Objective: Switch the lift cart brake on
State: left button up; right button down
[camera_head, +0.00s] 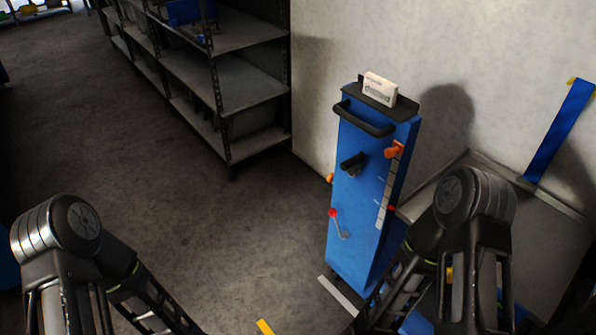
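The lift cart (350,235) is a tall blue column standing upright near the pale wall, right of centre. It has a black push handle (362,121) near the top. A black knob or lever (352,163) sits on its front face. Lower down is a thin metal lever with a red ball end (333,213), the ball at its upper left. An orange part (394,149) sits at the top of a pale scale strip. I cannot tell which control is the brake. Both my arms show at the bottom, but neither gripper is in view.
A white labelled box (380,89) is on top of the cart. A grey metal shelf rack (235,85) stands at the upper left. The floor (190,200) left of the cart is clear. A blue strip (560,130) is at the right against the wall.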

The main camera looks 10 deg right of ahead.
aim_at(337, 224)
jog(key=i+j, duration=0.5)
jog(key=i, duration=0.15)
jog(key=i+j, duration=0.5)
jog(key=i+z, duration=0.05)
jog(key=i, duration=0.05)
